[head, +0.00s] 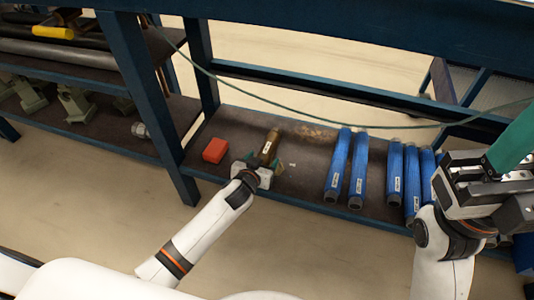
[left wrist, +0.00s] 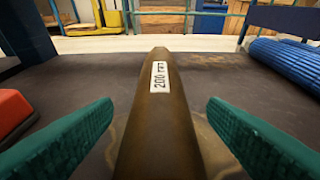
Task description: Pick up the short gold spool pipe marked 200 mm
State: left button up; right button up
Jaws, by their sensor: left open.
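The short gold spool pipe (head: 269,145) lies on the dark lower shelf, and its white label reads 200 mm in the left wrist view (left wrist: 160,105). My left gripper (head: 263,167) is at the pipe's near end. Its two green fingers are open, one on each side of the pipe, with a visible gap on both sides. The pipe runs lengthwise between them, pointing away from the wrist. My right gripper (head: 490,185) is at the right edge of the head view, partly cut off, and its jaw opening is not clear.
A red block (head: 215,150) sits left of the gold pipe. Several long blue pipes (head: 338,165) lie to the right on the same shelf (head: 300,185). A blue bench leg (head: 150,100) stands at the left, and a thin green cable (head: 300,107) hangs across the shelf.

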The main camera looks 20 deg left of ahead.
pick_arm(q)
grip_shut()
jog(key=shift+r, duration=0.15)
